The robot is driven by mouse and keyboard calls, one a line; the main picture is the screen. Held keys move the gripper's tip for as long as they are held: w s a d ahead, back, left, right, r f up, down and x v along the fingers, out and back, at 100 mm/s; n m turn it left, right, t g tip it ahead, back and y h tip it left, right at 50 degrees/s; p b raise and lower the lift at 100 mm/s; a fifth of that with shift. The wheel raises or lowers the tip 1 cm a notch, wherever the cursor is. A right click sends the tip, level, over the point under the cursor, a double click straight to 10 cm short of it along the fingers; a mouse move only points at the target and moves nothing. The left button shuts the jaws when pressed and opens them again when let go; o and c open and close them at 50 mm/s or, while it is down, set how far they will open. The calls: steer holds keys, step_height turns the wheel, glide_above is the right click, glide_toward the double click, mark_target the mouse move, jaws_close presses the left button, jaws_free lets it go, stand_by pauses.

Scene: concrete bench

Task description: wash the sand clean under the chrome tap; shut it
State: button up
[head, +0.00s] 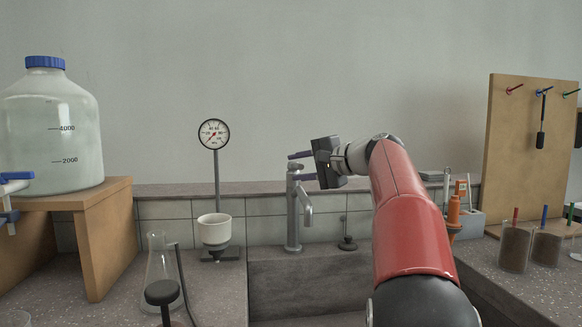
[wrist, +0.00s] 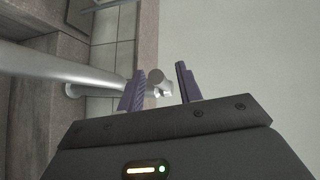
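The chrome tap (head: 293,215) stands upright at the back edge of the sink, its spout bent to the right and down. I see no stream below the spout. My gripper (head: 303,166) is at the tap's top, coming from the right, with its two purple fingers apart. Contact cannot be told. Brown grainy stuff fills a beaker (head: 514,250) and a second beaker (head: 546,250) at right; whether it is the sand is unclear.
A grey sink (head: 290,285) lies below the tap, partly hidden by my arm. A white funnel (head: 214,229) below a dial gauge (head: 213,134) and a glass flask (head: 160,275) stand left. A large bottle (head: 52,125) sits on a wooden stand (head: 100,215). A pegboard (head: 520,140) rises at right.

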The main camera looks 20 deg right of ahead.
steer(key=shift+x, duration=1.2)
jaws_close()
